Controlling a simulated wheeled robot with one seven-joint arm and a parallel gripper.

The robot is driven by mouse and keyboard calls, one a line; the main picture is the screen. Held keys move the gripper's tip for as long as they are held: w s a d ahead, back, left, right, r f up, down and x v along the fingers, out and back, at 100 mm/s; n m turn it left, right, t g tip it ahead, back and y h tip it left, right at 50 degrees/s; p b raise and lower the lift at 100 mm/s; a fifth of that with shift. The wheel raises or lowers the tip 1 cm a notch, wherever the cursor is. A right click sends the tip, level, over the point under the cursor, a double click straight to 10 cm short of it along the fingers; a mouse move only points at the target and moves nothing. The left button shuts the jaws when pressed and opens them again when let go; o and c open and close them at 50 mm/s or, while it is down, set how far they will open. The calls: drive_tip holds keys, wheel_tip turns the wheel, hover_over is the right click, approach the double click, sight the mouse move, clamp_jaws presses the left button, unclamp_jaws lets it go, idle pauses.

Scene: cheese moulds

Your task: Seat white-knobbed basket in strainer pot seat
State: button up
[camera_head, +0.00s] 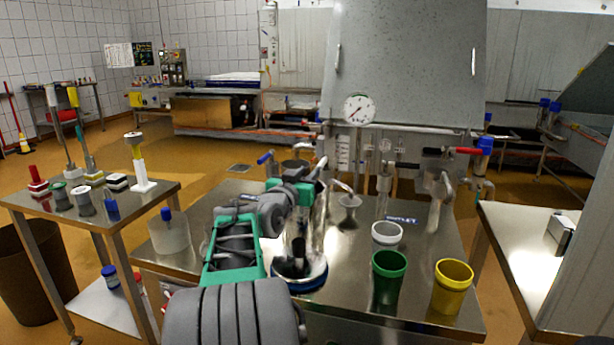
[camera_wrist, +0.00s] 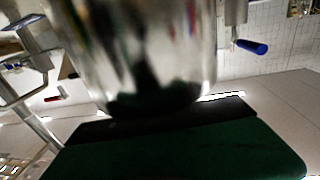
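My gripper (camera_head: 303,192) is over the middle of the steel table, largely hidden behind my own arm. A shiny steel cylinder (camera_head: 300,238) stands upright just beneath it, above a round steel base with a blue rim (camera_head: 301,278). In the wrist view a blurred steel cylinder (camera_wrist: 140,55) fills the space close in front of my gripper. The fingertips do not show, so I cannot tell whether they grip it. I cannot make out a white knob, nor tell the basket from the strainer pot and its seat; my arm hides part of this area.
White (camera_head: 387,236), green (camera_head: 388,278) and yellow (camera_head: 453,288) cups stand on the table's right. A translucent tub (camera_head: 169,238) stands at its left. A left side table (camera_head: 130,205) holds brushes and small knobbed pieces. Pipes and valves (camera_head: 385,185) line the back.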

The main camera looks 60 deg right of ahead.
drive_tip(key=o, duration=0.4)
drive_tip(key=shift+f, duration=0.3)
drive_tip(key=a, duration=0.7)
drive_tip(key=shift+s+a+r, duration=0.25)
drive_tip(key=shift+s+a, duration=0.05)
drive_tip(key=shift+a, duration=0.1)
